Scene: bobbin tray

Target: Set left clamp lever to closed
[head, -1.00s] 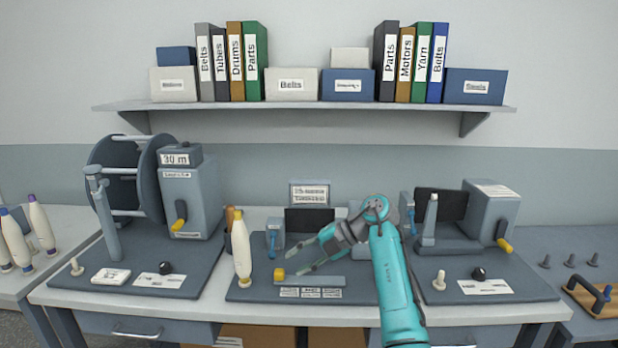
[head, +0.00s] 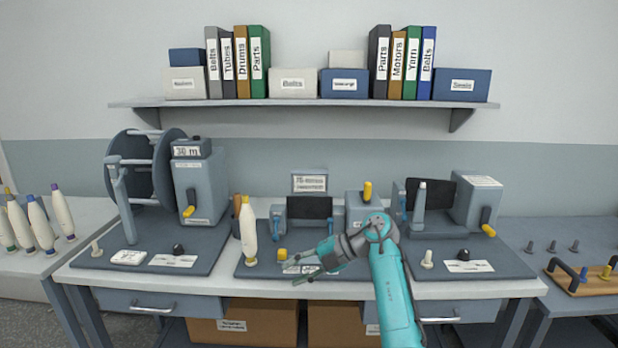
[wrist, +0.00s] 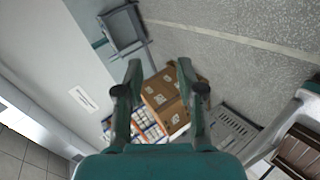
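The left clamp is a small grey block with a blue lever (head: 276,226) at the left of the black panel on the middle station, in the head view. The lever appears to hang downward; its exact setting is too small to tell. A second blue-marked clamp (head: 338,218) stands to the right of the panel. My gripper (head: 290,272) is open and empty, low in front of the middle station, to the right of and nearer than the left lever, apart from it. The wrist view shows my two spread fingers (wrist: 159,66) with nothing between them; no clamp shows there.
A cream bobbin (head: 248,232) and a yellow knob (head: 281,254) stand near the left clamp. A grey box with a yellow handle (head: 367,190) is behind my arm. Winding machines (head: 202,185) flank the station. Cardboard boxes (wrist: 165,100) lie below in the wrist view.

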